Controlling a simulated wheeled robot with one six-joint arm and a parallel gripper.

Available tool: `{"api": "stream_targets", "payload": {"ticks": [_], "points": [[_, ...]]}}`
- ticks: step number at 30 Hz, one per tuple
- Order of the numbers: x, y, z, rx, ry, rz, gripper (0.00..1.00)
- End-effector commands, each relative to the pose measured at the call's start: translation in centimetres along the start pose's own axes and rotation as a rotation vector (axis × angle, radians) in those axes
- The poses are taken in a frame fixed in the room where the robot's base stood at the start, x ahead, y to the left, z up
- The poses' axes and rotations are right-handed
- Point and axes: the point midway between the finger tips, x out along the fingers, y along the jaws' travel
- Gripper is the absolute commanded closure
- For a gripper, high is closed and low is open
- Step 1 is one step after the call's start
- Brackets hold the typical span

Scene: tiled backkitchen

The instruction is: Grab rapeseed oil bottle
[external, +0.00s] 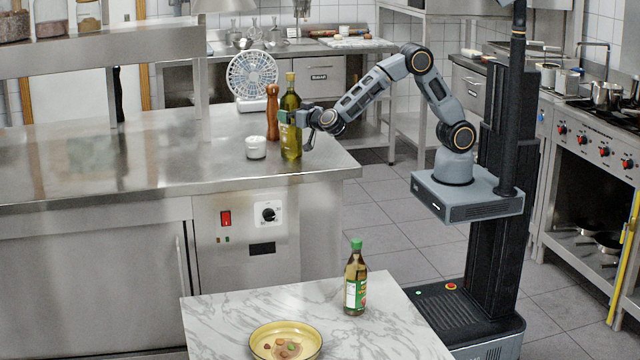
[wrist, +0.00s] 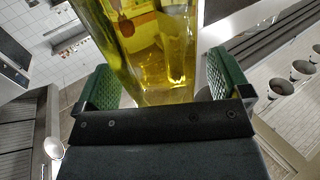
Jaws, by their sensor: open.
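A tall bottle of yellow-green oil (external: 290,138) stands upright on the steel counter, near its right end. My gripper (external: 297,118) is at this bottle's upper body, reaching in from the right. In the wrist view my gripper (wrist: 165,85) is open, with its green-padded fingers on either side of the oil bottle (wrist: 160,50). A gap shows at the right finger; I cannot tell whether the left finger touches. A second bottle (external: 356,283), with a green cap and label, stands on the marble table. Neither label reads clearly as rapeseed oil.
A wooden pepper mill (external: 272,113) and a small white jar (external: 256,147) stand close left of the oil bottle. A white fan (external: 252,76) is behind them. A yellow bowl (external: 262,331) sits on the marble table (external: 225,310). The steel counter's left part is clear.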

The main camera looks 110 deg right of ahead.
Motion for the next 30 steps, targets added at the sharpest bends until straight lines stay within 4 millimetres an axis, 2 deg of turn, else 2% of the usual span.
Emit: {"api": "stream_targets", "payload": {"ticks": [4,13,30], "points": [[1.29,0.02,0.02,0.0,-0.001,0.001,0.04],[1.52,-0.01,0.04,0.0,0.0,-0.001,0.04],[1.5,-0.01,0.03,0.0,-0.001,-0.001,0.59]]}}
